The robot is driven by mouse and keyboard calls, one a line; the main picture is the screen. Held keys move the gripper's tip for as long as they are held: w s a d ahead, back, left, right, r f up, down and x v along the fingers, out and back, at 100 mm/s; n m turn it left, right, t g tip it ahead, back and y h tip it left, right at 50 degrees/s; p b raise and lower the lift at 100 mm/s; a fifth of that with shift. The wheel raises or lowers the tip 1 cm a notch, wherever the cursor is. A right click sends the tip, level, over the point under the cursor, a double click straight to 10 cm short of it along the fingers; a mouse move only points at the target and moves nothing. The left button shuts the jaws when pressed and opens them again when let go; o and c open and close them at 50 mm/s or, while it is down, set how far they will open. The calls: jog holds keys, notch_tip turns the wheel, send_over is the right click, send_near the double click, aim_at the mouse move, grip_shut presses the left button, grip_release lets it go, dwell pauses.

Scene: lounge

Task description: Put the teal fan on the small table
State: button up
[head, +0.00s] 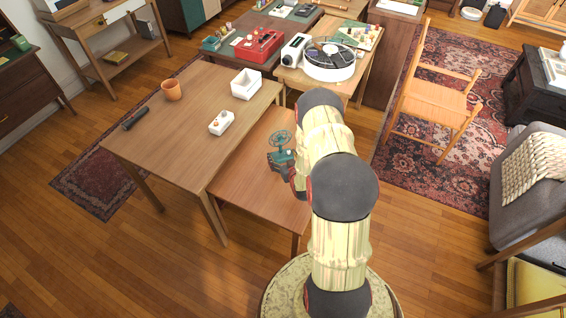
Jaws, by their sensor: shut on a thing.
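The teal fan (280,139) has a round caged head and shows just left of my arm, upright or nearly so. My gripper (291,171) is mostly hidden behind my arm and is shut on the fan's lower part. The fan appears over a low reddish-brown table (248,178), which looks like the small table; its right part is hidden by my arm. I cannot tell whether the fan touches the tabletop. The part of the low table left of the fan is bare.
A taller table (175,135) at left holds a terracotta cup (171,90), white box (246,84), white device (221,122) and dark remote (135,118). Behind stand a red case (259,46) and a round white tray (329,62). A wooden chair (433,98) is at right.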

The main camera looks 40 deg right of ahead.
jog(key=shift+w+d+f+b, duration=0.15)
jog(key=shift+w+d+f, duration=0.25)
jog(key=shift+f, duration=0.1)
jog(key=shift+w+d+f+b, duration=0.15)
jog(key=shift+w+d+f, duration=0.2)
jog(key=shift+f, duration=0.15)
jog(key=shift+f+b, duration=0.65)
jog(key=shift+f, duration=0.9)
jog(key=shift+f, duration=0.15)
jog(key=o, duration=1.6)
